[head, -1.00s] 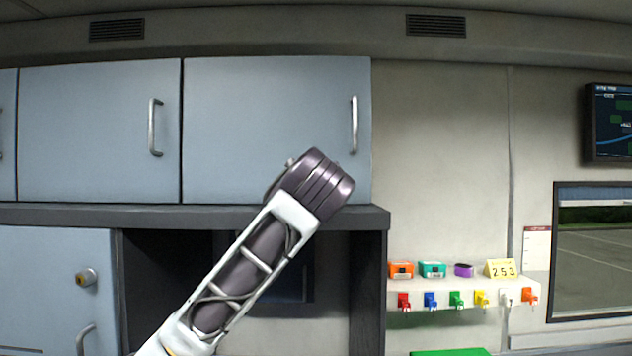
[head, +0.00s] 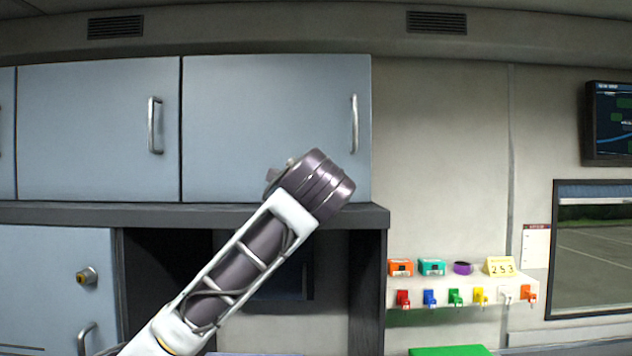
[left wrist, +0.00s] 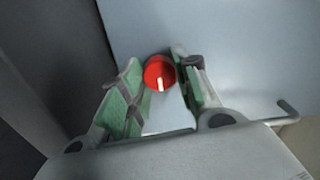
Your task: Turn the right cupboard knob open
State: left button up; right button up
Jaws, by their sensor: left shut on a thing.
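In the left wrist view a round red knob (left wrist: 159,73) with a white mark sits on a blue-grey cupboard door (left wrist: 235,45). The mark points down in the picture. My left gripper (left wrist: 163,80) has its green-padded fingers on either side of the knob and is shut on it. In the head view my arm covers the middle, and neither this gripper nor the red knob shows there. My right gripper is in neither view.
A bar handle (left wrist: 289,108) sits right of the fingers.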

pick_arm(q)
jog(key=o, duration=1)
jog(key=shift+d, duration=0.1)
jog(key=shift+s, duration=0.1)
jog(key=shift+s, duration=5.95)
